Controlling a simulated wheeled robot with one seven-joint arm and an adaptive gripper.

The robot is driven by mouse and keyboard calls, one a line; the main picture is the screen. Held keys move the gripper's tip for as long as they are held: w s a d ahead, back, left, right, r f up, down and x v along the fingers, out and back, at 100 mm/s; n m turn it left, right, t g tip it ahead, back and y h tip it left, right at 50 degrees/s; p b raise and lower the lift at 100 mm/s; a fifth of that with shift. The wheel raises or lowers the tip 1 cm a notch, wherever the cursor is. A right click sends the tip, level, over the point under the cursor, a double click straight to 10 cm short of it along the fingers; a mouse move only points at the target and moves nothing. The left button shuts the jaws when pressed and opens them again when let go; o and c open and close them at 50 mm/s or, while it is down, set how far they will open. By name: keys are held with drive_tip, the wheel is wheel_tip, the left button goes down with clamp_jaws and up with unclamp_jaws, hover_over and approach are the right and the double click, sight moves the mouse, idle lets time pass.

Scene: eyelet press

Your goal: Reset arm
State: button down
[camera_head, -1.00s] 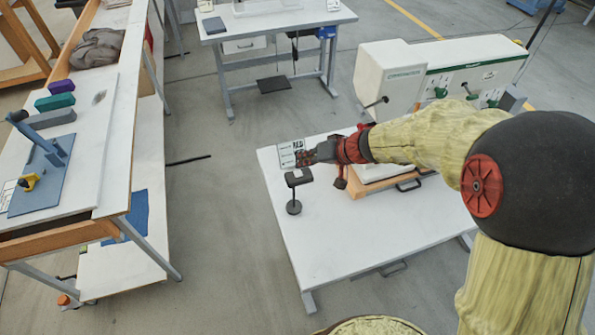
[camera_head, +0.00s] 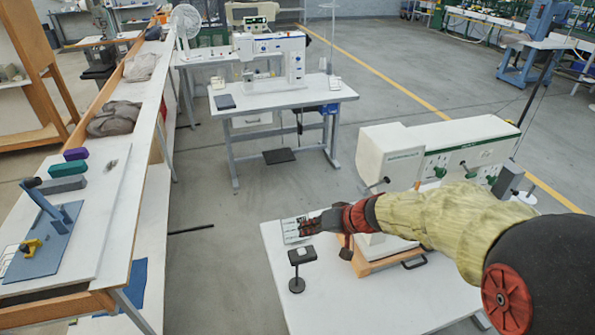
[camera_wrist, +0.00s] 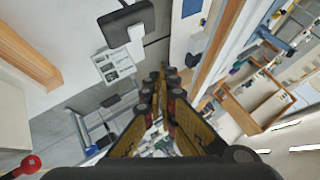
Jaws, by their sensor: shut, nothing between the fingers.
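My gripper (camera_head: 302,227) is over the far left part of the white table (camera_head: 350,300), in front of the white machine. Its fingers are shut with nothing between them. In the wrist view my gripper (camera_wrist: 160,82) points out past the table edge, its fingers close together. My arm in its yellowish cover reaches in from the right. The black stand (camera_head: 297,270) with a small grey top is just below the gripper in the head view, apart from it. A printed card (camera_wrist: 114,64) lies by the table edge, and my gripper partly covers it in the head view.
The white and green machine (camera_head: 470,150) stands behind my arm on a wooden base (camera_head: 385,262). At left is a long bench (camera_head: 110,225) with a blue hand press (camera_head: 45,245). A sewing table (camera_head: 285,97) stands behind. Grey floor lies open between them.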

drive_tip(key=s+d+m+g+h, duration=0.2)
drive_tip(key=s+d+g, duration=0.1)
drive_tip(key=s, duration=1)
drive_tip(key=s+d+r+t+h, duration=0.3)
drive_tip(key=s+d+r+h, duration=0.2)
drive_tip(key=s+d+r, duration=0.6)
drive_tip(key=shift+s+d+r+n, duration=0.35)
drive_tip(key=shift+s+r, duration=0.6)
drive_tip(key=shift+s, duration=1.3)
